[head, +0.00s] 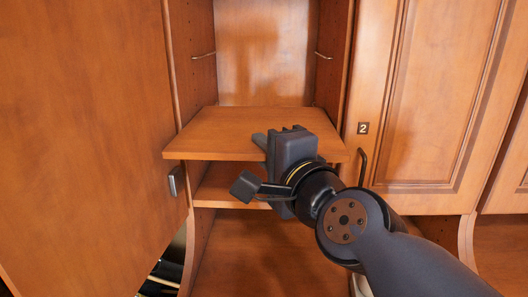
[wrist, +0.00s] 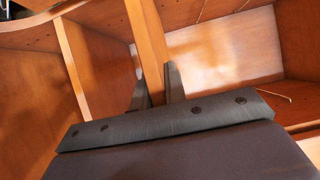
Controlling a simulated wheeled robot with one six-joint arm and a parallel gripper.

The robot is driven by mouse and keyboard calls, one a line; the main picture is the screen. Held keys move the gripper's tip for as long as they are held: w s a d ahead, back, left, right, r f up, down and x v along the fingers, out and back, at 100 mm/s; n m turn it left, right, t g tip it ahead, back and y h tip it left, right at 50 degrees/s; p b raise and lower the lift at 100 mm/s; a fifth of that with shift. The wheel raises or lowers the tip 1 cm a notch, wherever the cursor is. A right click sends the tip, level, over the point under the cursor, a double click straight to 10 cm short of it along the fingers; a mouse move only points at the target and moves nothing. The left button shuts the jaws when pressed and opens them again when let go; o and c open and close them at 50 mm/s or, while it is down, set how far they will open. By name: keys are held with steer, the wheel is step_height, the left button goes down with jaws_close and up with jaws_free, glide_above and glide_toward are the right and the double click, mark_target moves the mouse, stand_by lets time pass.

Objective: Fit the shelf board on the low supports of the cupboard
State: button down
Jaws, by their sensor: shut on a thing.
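The shelf board (head: 225,124) is a flat brown wooden panel. In the head view it lies about level across the open cupboard (head: 268,50), its front edge sticking out past the opening. My gripper (head: 262,141) is shut on the board's front edge, right of its middle. In the wrist view the board (wrist: 147,40) shows as a narrow strip between the fingers (wrist: 153,75). Two thin wire supports, left (head: 203,56) and right (head: 323,56), sit on the side walls well above the board. I cannot see any low supports, nor whether the board touches any.
A lower shelf (head: 218,183) lies below the board, with an open space under it. The open door (head: 85,130) stands close on the left. A closed door with a number 2 label (head: 362,128) and a dark handle (head: 363,168) is on the right.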

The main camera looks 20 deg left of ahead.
mark_target(267, 117)
steer(key=shift+w+a+b, duration=0.25)
steer(key=shift+w+b, duration=0.45)
steer(key=shift+w, duration=0.15)
steer(key=shift+w+a+b, duration=0.25)
steer(key=shift+w+b, duration=0.4)
steer(key=shift+w, duration=0.15)
steer(key=shift+w, duration=0.25)
steer(key=shift+w+a+b, duration=0.2)
steer(key=shift+w+b, duration=0.25)
steer(key=shift+w, duration=0.15)
steer(key=shift+w+a+b, duration=0.2)
steer(key=shift+w+b, duration=0.15)
steer(key=shift+w, duration=0.25)
steer(key=shift+w+a+b, duration=0.2)
steer(key=shift+w+b, duration=0.1)
steer(key=shift+w, duration=0.25)
steer(key=shift+w+a, duration=0.15)
steer(key=shift+w, duration=0.2)
steer(key=shift+w+a+b, duration=0.25)
steer(key=shift+w+b, duration=0.05)
steer(key=shift+w, duration=0.5)
steer(key=shift+w+a+b, duration=0.25)
steer(key=shift+w+b, duration=0.05)
steer(key=shift+w, duration=0.5)
steer(key=shift+w+a, duration=0.1)
steer(key=shift+w, duration=0.3)
steer(key=shift+w+a, duration=0.3)
steer(key=shift+w, duration=0.5)
